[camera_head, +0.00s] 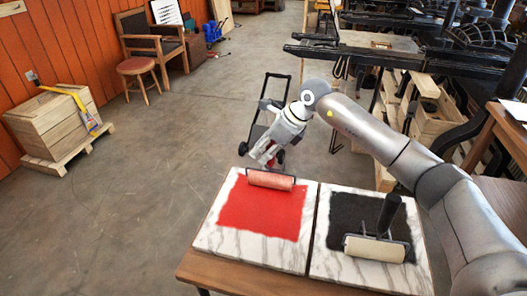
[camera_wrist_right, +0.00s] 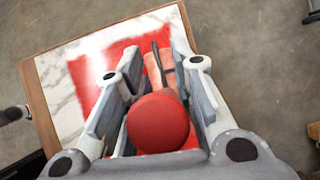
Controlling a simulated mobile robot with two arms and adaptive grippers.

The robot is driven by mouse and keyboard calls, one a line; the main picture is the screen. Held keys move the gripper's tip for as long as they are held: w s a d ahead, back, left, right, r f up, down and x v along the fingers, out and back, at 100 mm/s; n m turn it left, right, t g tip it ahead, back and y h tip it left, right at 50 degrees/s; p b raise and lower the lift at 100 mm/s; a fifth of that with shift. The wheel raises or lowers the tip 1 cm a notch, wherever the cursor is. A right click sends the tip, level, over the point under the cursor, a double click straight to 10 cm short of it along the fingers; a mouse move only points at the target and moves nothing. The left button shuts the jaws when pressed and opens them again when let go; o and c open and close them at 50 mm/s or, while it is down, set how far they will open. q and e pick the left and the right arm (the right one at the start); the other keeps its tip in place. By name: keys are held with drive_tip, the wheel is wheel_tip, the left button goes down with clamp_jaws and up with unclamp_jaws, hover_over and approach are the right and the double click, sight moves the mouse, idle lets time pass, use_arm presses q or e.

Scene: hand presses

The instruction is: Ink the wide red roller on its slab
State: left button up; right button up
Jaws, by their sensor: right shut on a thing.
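The wide red roller (camera_head: 271,180) lies across the far edge of a red ink patch (camera_head: 262,210) on the left white marble slab (camera_head: 217,238). My right gripper (camera_head: 268,158) is just beyond the roller, above the slab's far edge, and is shut on its handle. In the right wrist view the handle's round red end (camera_wrist_right: 158,123) sits between the two fingers, and part of the roller (camera_wrist_right: 153,72) and its dark frame show past it over the slab (camera_wrist_right: 62,98). The fingers hide most of the handle. My left gripper is not in view.
A second marble slab (camera_head: 330,262) with a black ink patch stands to the right, bearing a cream roller (camera_head: 374,249) with an upright black handle. My right arm passes over that side. A hand truck (camera_head: 272,112) stands on the floor behind the table.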

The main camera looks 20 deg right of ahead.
drive_tip(key=shift+s+a+b, duration=1.1)
drive_tip(key=shift+s+a, duration=3)
drive_tip(key=shift+s, duration=1.95)
drive_tip(key=shift+w+d+b, duration=0.25)
drive_tip(key=shift+w+d, duration=1.15)
drive_tip(key=shift+w, duration=0.65)
drive_tip(key=shift+w+d+b, duration=0.3)
drive_tip(key=shift+w+d, duration=1.05)
drive_tip(key=shift+w, duration=0.75)
drive_tip(key=shift+w+d+b, duration=0.25)
drive_tip(key=shift+w+d, duration=1.15)
drive_tip(key=shift+w, duration=0.65)
drive_tip(key=s+a+b, duration=0.3)
drive_tip(key=s+a, duration=0.5)
drive_tip(key=s, duration=0.4)
drive_tip(key=shift+s+a, duration=0.15)
drive_tip(key=shift+s, duration=0.1)
